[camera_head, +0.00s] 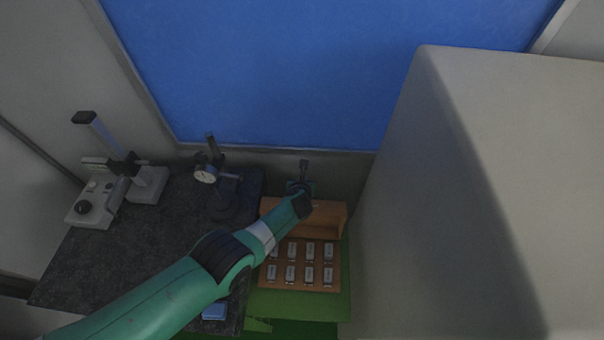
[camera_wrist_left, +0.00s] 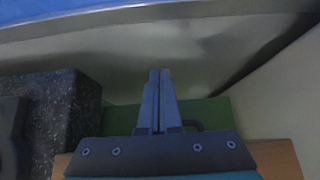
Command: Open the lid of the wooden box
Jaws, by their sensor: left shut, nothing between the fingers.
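The wooden box (camera_head: 297,286) sits on a green surface, its inside showing with several small grey and white pieces in rows. Its lid (camera_head: 328,219) stands raised along the back side of the box. My left gripper (camera_head: 304,166) is shut and empty, at and beyond the lid's top edge; I cannot tell if it touches the lid. The left wrist view shows the closed fingers (camera_wrist_left: 160,75) over a green strip, with wood (camera_wrist_left: 276,159) below them. My left forearm hides the box's left side. My right gripper is not in view.
A dark speckled stone table (camera_head: 110,270) lies to the left, holding a dial gauge stand (camera_head: 206,176) and a grey measuring instrument (camera_head: 95,203). A large pale block (camera_head: 480,190) closes off the right. A wall with a blue panel (camera_head: 320,70) is behind.

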